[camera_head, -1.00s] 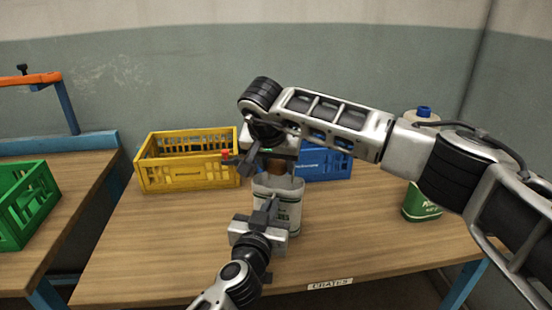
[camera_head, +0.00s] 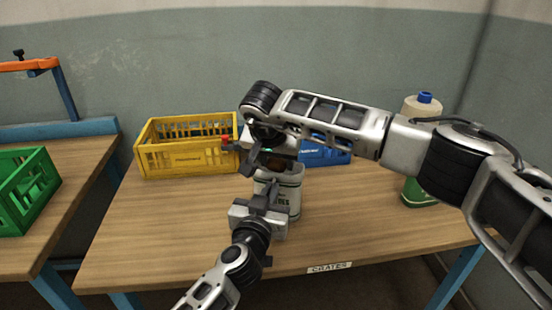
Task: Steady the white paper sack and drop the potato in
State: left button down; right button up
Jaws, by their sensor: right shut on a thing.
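The white paper sack (camera_head: 292,198) with dark print stands upright on the table (camera_head: 370,222) in the head view. My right gripper (camera_head: 272,160) comes from above and is shut on the brown potato (camera_head: 276,166). The potato is at the sack's mouth, and the jaws hide part of it. I cannot tell how far inside the rim it is. My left gripper (camera_head: 266,194) is at the near side of the sack, its fingers pointing up in front of the sack wall. Whether they pinch the wall is unclear.
A yellow crate (camera_head: 185,158) stands behind on the left, and a blue crate (camera_head: 325,155) is partly hidden behind my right arm. A green crate (camera_head: 20,195) is on the left table. The table's front right is clear.

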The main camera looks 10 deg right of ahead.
jog(key=o, duration=0.9)
jog(key=shift+r, duration=0.1)
jog(key=v, duration=1.2)
pick_arm(q)
jog(key=c, duration=1.5)
grip_release()
jog(key=shift+c, duration=0.2)
jog(key=shift+s, duration=0.1)
